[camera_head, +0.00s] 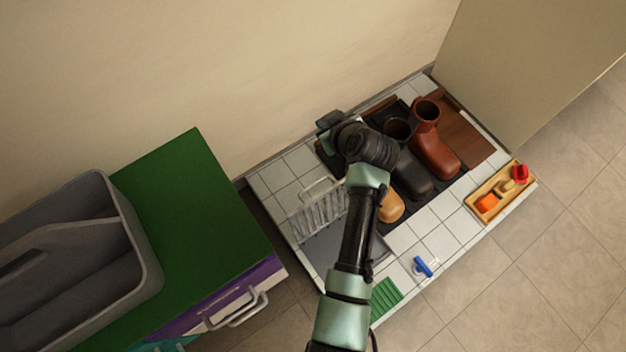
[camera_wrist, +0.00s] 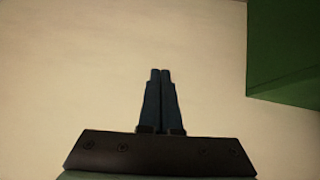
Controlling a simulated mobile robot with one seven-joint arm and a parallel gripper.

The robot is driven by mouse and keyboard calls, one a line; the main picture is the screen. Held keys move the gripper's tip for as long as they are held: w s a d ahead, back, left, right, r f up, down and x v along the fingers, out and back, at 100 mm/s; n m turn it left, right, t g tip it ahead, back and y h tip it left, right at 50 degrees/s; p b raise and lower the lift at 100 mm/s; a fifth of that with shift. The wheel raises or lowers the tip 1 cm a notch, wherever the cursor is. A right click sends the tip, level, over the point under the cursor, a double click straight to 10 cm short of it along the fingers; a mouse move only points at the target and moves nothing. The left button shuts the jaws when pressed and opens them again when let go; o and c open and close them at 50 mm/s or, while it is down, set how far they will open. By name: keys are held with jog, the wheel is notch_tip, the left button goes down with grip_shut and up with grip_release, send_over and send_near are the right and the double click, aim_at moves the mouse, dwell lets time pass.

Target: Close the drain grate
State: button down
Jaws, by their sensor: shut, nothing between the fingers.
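The drain grate (camera_head: 316,212) is a pale barred panel in the head view, left of my arm. It appears tilted up at the back left edge of a grey recessed area (camera_head: 330,250); its exact angle is hard to tell. My arm hides part of the recess's right side. My gripper (camera_wrist: 160,72) is shut and empty in the wrist view, facing the beige wall. In the head view my wrist is above and behind the grate, near the wall, and the fingertips are not clear. My gripper is apart from the grate.
Boots (camera_head: 433,150) stand on a dark mat right of my arm. A wooden tray (camera_head: 478,208), a blue tool (camera_head: 422,267) and a green ribbed pad (camera_head: 385,298) lie on the tiled platform. A green-topped cabinet (camera_head: 190,200) with a grey caddy (camera_head: 145,255) stands left.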

jog(key=g+y+b, duration=0.1)
jog(key=g+b, duration=0.1)
jog(key=b, duration=0.2)
send_over(321, 205)
jog(key=w, duration=0.4)
notch_tip(321, 205, down, 14)
jog(key=shift+n, duration=0.3)
jog(key=shift+w+a+f+b, duration=0.25)
jog(key=shift+a+f+b, duration=0.1)
jog(key=shift+f+b, duration=0.9)
jog(key=shift+w+a+f+b, duration=0.2)
jog(key=shift+a+f+b, duration=0.15)
jog(key=shift+f+b, duration=0.95)
jog(key=shift+w+a+f+b, duration=0.25)
jog(key=shift+a+f+b, duration=0.1)
jog(key=shift+f+b, duration=0.9)
